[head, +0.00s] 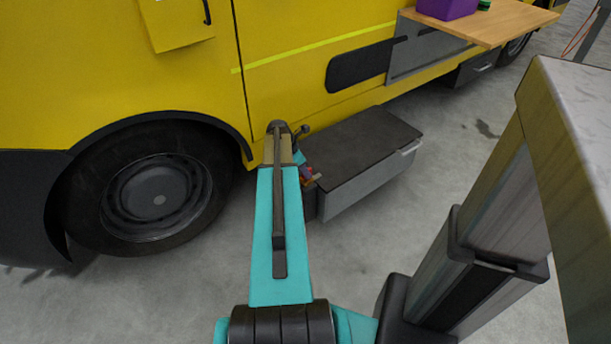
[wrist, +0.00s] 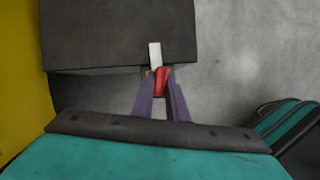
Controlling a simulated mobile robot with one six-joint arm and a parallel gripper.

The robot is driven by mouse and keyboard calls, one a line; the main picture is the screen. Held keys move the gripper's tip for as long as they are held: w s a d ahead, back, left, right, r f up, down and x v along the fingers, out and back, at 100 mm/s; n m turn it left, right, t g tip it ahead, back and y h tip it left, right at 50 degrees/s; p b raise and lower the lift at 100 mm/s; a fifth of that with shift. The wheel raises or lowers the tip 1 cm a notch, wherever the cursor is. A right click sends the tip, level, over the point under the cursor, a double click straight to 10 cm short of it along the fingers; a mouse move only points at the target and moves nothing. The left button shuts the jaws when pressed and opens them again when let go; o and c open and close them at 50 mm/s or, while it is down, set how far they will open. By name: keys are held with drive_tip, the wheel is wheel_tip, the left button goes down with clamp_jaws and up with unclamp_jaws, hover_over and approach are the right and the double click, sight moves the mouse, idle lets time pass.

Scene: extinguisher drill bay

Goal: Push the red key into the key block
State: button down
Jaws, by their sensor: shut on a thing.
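The red key (wrist: 162,80) is between the two purple-grey fingers of my gripper (wrist: 161,84) in the wrist view. My gripper is shut on it. A pale, upright piece (wrist: 155,55) lies just beyond the key, against the dark box top; I cannot tell if it is part of the key or of the key block. In the head view my arm hides most of the gripper, and only a small red bit (head: 308,169) shows beside the dark box. I cannot make out the key block for certain in either view.
A dark-topped grey box (head: 360,143) with a handle stands beside the yellow truck (head: 290,55); its top fills the upper left of the wrist view (wrist: 100,30). A wheel (head: 155,195) is at left. A wooden shelf (head: 500,25) holds a purple box (head: 446,7).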

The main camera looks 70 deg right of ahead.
drive_tip(key=shift+r+p, duration=1.05)
drive_tip(key=shift+r, duration=0.3)
drive_tip(key=shift+r+p, duration=1.8)
drive_tip(key=shift+r, duration=0.1)
drive_tip(key=shift+s, duration=0.1)
